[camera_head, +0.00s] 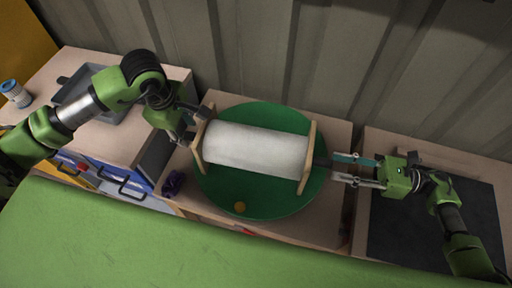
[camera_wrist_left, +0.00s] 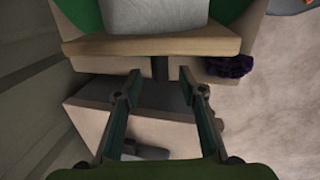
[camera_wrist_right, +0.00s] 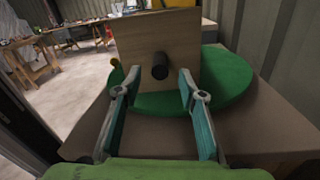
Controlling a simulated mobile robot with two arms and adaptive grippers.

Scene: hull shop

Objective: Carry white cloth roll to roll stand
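The white cloth roll (camera_head: 256,148) lies crosswise over a round green disc (camera_head: 225,200), with a flat wooden plate at each end. A dark peg sticks out of each plate. My left gripper (camera_head: 197,124) is at the left plate; in the left wrist view the peg (camera_wrist_left: 160,68) lies between its parted fingertips, with gaps beside it. My right gripper (camera_head: 334,168) is at the right plate; its fingers are parted around the other peg (camera_wrist_right: 160,66), apart from it. I cannot make out a separate roll stand.
A purple crumpled thing (camera_head: 174,183) and a small yellow thing (camera_head: 239,208) lie near the disc's front. A grey tray (camera_head: 110,112) and a blue-white can (camera_head: 15,93) stand at left. A dark mat (camera_head: 410,222) covers the right table. A corrugated wall closes the back.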

